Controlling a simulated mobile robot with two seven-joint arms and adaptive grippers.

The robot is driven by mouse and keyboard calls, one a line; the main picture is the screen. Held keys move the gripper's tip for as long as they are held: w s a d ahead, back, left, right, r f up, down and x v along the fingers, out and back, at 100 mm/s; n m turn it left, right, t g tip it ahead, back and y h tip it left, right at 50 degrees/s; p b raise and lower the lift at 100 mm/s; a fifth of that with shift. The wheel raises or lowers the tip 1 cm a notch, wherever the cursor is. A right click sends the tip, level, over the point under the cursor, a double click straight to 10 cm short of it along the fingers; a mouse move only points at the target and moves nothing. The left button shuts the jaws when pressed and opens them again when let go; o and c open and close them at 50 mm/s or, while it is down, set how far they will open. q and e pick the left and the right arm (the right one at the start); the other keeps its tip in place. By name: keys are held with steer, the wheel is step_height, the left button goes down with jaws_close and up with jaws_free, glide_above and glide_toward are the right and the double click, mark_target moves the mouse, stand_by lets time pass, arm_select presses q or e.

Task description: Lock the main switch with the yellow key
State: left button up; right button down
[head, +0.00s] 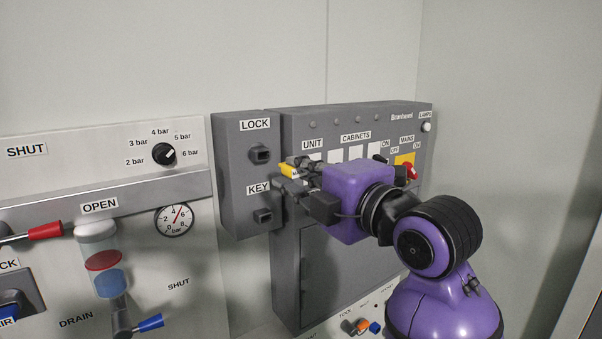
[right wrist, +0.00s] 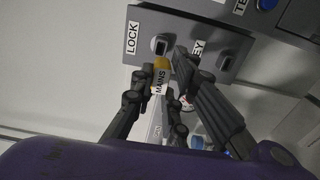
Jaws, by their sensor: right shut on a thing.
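My right gripper (head: 287,176) is shut on the yellow key (head: 288,170), in front of the grey box with the LOCK and KEY sockets. In the right wrist view the key (right wrist: 161,65) sits between the fingertips, with a white MAINS tag (right wrist: 160,85). The LOCK socket (head: 260,154) is just left of the key, and the KEY socket (head: 263,215) is below it. Whether the key touches the box cannot be told. The main switch (head: 411,172) has a red handle on a yellow plate under MAINS, partly behind my right arm. My left gripper is out of view.
The grey switch panel (head: 350,116) carries UNIT and CABINETS plates, partly hidden by my right wrist. On the left are a pressure dial (head: 174,219), a black knob (head: 164,154), a red-handled lever (head: 45,231) and a clear cylinder (head: 101,265). The wall above is bare.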

mark_target(282, 164)
stand_by(0.3)
steer(key=shift+w+a, duration=0.1)
steer(key=shift+x, duration=2.75)
steer(key=shift+m, duration=0.5)
steer(key=shift+x, duration=1.55)
steer(key=c, duration=1.6)
jaws_free()
steer(key=shift+c, duration=0.2)
steer(key=v, duration=1.2)
steer(key=shift+w, duration=0.1)
